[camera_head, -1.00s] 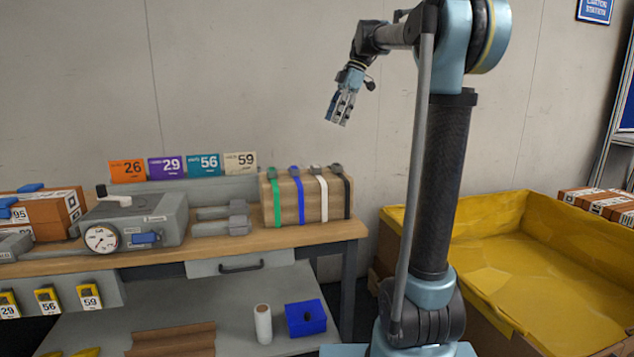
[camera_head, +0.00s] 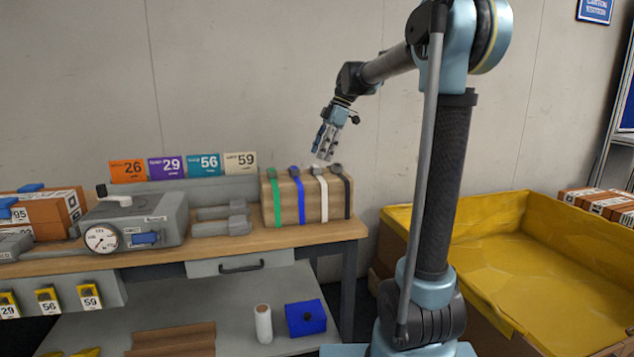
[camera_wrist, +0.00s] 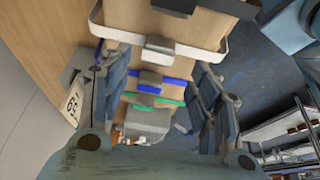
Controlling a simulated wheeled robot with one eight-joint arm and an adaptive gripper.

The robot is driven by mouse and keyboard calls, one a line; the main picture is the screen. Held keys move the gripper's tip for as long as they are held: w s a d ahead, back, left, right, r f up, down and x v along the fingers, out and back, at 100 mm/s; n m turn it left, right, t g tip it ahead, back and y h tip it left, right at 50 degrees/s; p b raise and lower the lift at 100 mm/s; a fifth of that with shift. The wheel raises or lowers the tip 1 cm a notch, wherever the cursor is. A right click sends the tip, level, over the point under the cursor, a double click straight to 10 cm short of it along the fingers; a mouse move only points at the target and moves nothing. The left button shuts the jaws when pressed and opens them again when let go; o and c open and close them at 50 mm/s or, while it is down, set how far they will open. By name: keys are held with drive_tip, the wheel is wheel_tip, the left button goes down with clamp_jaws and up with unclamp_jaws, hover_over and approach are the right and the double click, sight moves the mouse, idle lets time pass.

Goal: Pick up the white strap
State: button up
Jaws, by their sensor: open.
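The white strap (camera_head: 323,198) runs around a cardboard box (camera_head: 264,205) on the right end of the workbench, between a blue strap (camera_head: 299,200) and a black strap (camera_head: 347,198). A green strap (camera_head: 276,203) is at the left. My gripper (camera_head: 323,158) is open and empty, just above the box top near the white strap's buckle (camera_head: 318,169). In the wrist view, the white strap (camera_wrist: 123,36) crosses the upper part, beyond the open fingers (camera_wrist: 160,66). Whether they touch anything is unclear.
A grey gauge device (camera_head: 155,225) stands left of the box on the workbench (camera_head: 270,238). Number cards (camera_head: 204,165) stand at the back. A yellow-lined bin (camera_head: 480,245) stands at the right.

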sight(317, 166)
drive_tip(key=shift+w+x, duration=0.15)
drive_tip(key=shift+x, duration=1.1)
drive_tip(key=shift+w+x, duration=0.1)
drive_tip(key=shift+x, duration=1.15)
drive_tip(key=shift+d+f, duration=0.1)
drive_tip(key=shift+d, duration=0.05)
drive_tip(key=c, duration=1.3)
